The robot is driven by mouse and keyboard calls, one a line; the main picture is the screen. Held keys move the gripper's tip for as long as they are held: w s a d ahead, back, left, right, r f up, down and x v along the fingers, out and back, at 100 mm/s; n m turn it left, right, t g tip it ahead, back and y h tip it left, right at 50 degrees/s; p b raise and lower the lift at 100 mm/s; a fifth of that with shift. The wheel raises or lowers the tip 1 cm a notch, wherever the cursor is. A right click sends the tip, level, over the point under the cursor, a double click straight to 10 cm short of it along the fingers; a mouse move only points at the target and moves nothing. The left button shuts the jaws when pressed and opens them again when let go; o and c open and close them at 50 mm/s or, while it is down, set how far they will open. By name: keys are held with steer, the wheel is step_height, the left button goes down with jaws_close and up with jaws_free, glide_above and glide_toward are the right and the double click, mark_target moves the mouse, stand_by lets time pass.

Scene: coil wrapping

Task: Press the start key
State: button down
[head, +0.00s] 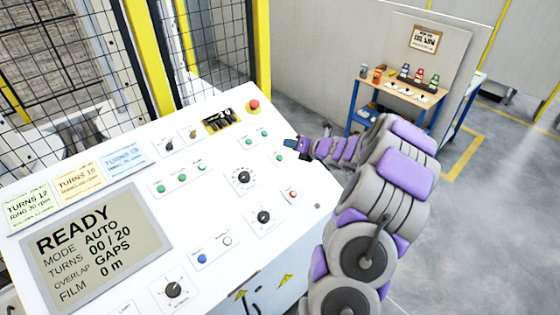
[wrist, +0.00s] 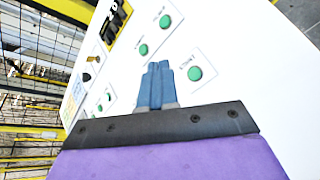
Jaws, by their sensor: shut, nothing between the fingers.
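The white sloped control panel (head: 130,210) fills the left of the head view. Its screen (head: 97,247) reads READY, MODE AUTO, TURNS 00/20. My gripper (head: 290,143) is shut and empty over the panel's upper right edge. A green button (head: 278,157) lies just below the fingertips; it also shows in the wrist view (wrist: 195,73), right of the blue fingers (wrist: 158,70). Its label is too small to read surely, so I cannot tell which key is start. The fingers hide part of that button's plate. Contact with the panel cannot be told.
A red mushroom button (head: 253,106) stands at the panel's top corner. Other green buttons (head: 182,175), black knobs (head: 264,217) and a blue button (head: 202,258) spread over the panel. A mesh fence (head: 210,45) stands behind. A blue-legged table (head: 400,92) is farther back.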

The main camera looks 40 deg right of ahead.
mark_target(280, 158)
steer(key=f+b, duration=0.1)
steer(key=w+f+b, duration=0.1)
steer(key=f+b, duration=0.1)
steer(key=f, duration=0.1)
steer(key=shift+w, duration=0.25)
steer(key=shift+w+a+f, duration=0.1)
steer(key=shift+w+f, duration=0.35)
steer(key=shift+f, duration=0.05)
steer(key=shift+w+f, duration=0.2)
steer(key=shift+f, duration=0.3)
steer(key=shift+f, duration=0.1)
stand_by(0.9)
steer(key=shift+w+f, duration=0.1)
steer(key=shift+f, duration=0.1)
